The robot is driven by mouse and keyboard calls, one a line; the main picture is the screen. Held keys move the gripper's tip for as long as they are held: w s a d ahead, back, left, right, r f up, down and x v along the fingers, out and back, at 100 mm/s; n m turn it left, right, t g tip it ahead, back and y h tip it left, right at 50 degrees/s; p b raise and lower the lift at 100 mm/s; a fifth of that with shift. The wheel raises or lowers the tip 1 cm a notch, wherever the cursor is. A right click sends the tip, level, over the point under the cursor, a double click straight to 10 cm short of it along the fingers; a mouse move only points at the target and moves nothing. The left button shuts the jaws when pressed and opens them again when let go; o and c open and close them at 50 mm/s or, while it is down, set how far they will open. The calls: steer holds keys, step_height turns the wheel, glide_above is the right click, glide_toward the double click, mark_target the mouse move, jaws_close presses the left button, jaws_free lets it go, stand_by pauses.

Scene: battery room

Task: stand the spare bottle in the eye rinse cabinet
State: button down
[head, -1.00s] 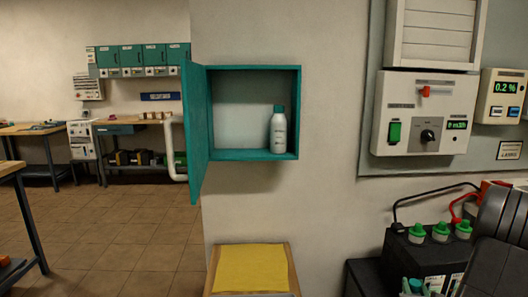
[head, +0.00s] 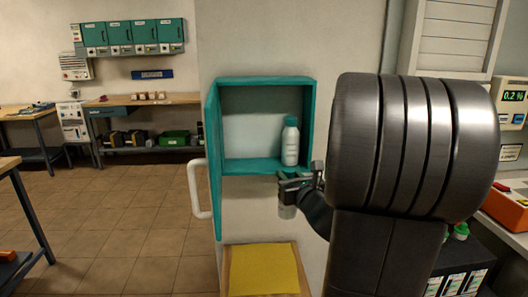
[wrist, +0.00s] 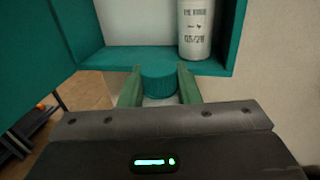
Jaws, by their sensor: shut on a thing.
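The eye rinse cabinet (head: 268,82) is a teal wall box with its door (head: 213,160) swung open to the left. One white bottle with a teal cap (head: 290,145) stands at the right inside it; its lower part shows in the wrist view (wrist: 195,32). My gripper (head: 290,182) is shut on the spare bottle (head: 287,211), just below and in front of the cabinet's lower right edge. In the wrist view the fingers grip both sides of its teal ribbed cap (wrist: 159,86). Most of the spare bottle's body is hidden below.
The cabinet floor left of the standing bottle is clear. A yellow-topped stand (head: 264,270) is below the cabinet. My arm covers much of the right side. A black battery (head: 462,275) and an orange-red device (head: 508,212) are at the right. Workbenches stand far left.

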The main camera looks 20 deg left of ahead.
steer(key=s+a+r+p, duration=0.1)
steer(key=s+r+p, duration=0.25)
steer(key=r, duration=0.55)
steer(key=s+a+r+p, duration=0.2)
steer(key=s+r, duration=0.2)
steer(key=r, duration=0.5)
steer(key=p, duration=0.3)
glide_above(260, 119)
steer(key=v, duration=0.5)
steer(key=shift+w+a, duration=0.1)
steer(key=shift+a, duration=0.1)
step_height(260, 119, down, 3)
steer(key=shift+w+a+r+b, duration=0.1)
steer(key=shift+w+r+b, duration=0.05)
steer(key=shift+b, duration=0.45)
step_height(260, 119, down, 4)
steer(key=shift+r, duration=0.15)
steer(key=shift+w+f, duration=0.15)
steer(key=shift+f, duration=0.2)
steer(key=shift+f, duration=0.15)
steer(key=c, duration=1.1)
jaws_free()
